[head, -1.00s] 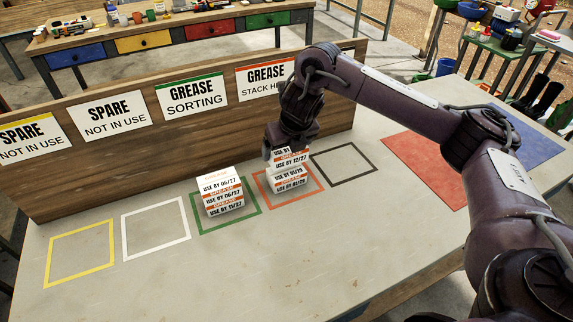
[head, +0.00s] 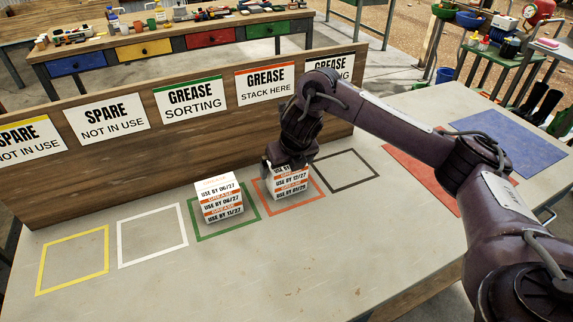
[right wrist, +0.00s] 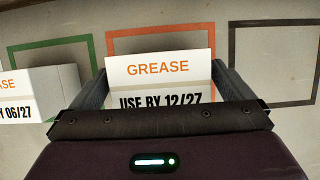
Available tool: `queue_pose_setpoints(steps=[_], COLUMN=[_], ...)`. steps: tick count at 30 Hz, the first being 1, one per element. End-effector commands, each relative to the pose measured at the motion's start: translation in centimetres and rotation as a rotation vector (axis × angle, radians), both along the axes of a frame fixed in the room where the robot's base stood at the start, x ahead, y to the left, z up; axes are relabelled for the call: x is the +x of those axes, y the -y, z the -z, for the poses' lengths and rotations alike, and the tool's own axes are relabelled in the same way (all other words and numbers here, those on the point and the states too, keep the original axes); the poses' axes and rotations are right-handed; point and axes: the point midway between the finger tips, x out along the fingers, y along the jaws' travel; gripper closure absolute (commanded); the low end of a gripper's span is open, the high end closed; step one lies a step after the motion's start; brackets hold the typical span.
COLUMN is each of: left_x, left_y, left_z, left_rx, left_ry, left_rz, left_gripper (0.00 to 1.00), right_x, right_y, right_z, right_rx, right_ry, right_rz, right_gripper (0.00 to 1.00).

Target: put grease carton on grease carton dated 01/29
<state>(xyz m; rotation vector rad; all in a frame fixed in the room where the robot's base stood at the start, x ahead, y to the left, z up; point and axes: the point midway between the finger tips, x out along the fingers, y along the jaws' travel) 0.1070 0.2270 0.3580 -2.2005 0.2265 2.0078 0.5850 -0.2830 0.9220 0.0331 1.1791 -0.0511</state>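My right gripper (head: 287,166) is over the orange square. Its fingers lie against both sides of a white grease carton marked USE BY 12/27 (right wrist: 160,68), and it is shut on that carton. In the head view the held carton (head: 293,180) sits directly above the grease carton dated 01/29 (head: 291,192), with no clear gap between them. The lower carton stands inside the orange square. The gripper partly hides the top of the stack. My left gripper is not in view.
A stack of grease cartons (head: 220,203) stands in the green square, left of the gripper. The black (head: 347,171), white and yellow squares are empty. A wooden board (head: 170,140) with signs runs behind. Red and blue mats (head: 508,138) lie at right.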

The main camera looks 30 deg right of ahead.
Motion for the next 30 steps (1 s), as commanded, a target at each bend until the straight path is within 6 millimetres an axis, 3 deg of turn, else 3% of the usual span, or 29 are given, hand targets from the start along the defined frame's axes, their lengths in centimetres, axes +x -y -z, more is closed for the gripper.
queue_pose_setpoints(steps=[7,15,21,30], left_x=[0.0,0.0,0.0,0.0], left_y=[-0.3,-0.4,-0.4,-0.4], left_z=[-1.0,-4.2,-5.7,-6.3], left_rx=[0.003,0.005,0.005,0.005], left_ry=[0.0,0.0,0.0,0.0], left_rz=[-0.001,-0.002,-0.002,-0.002], left_gripper=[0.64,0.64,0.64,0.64], right_x=[-0.2,-2.4,-3.8,-4.6], right_y=[0.0,-0.1,-0.2,-0.3], right_z=[-1.7,-7.3,-10.3,-11.5], right_rx=[-0.001,-0.003,-0.002,-0.001], right_ry=[0.004,0.007,0.004,0.0], right_rz=[-0.002,-0.001,-0.001,0.001], right_gripper=[0.0,0.0,0.0,0.0])
